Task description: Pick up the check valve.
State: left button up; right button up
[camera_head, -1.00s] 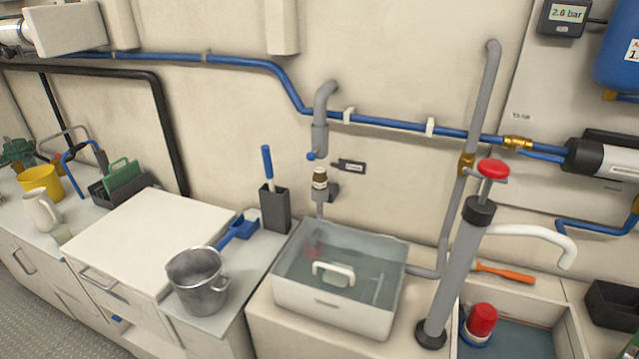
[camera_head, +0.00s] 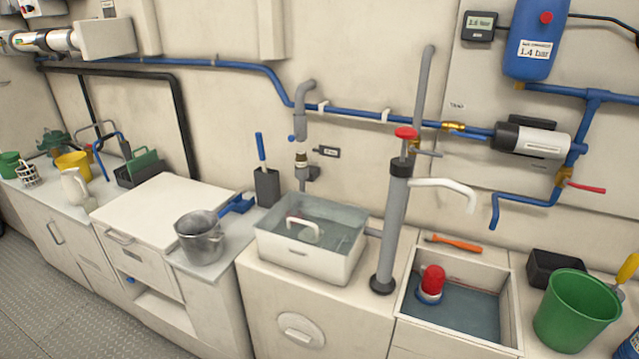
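No part is clearly readable as the check valve. A brass fitting (camera_head: 453,126) sits on the blue wall pipe further right. I cannot tell whether either is the check valve. Neither of my grippers shows in the head view.
A grey hand pump (camera_head: 393,230) with a red knob stands right of the box. A recessed basin (camera_head: 508,320) holds a red-topped device (camera_head: 431,284). A green bucket (camera_head: 575,313) stands at right. A metal pot (camera_head: 201,242) stands on the left counter.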

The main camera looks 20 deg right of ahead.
aim_at(301, 160)
jog(key=u, duration=0.8)
jog(key=i, duration=1.2)
jog(key=z, duration=0.65)
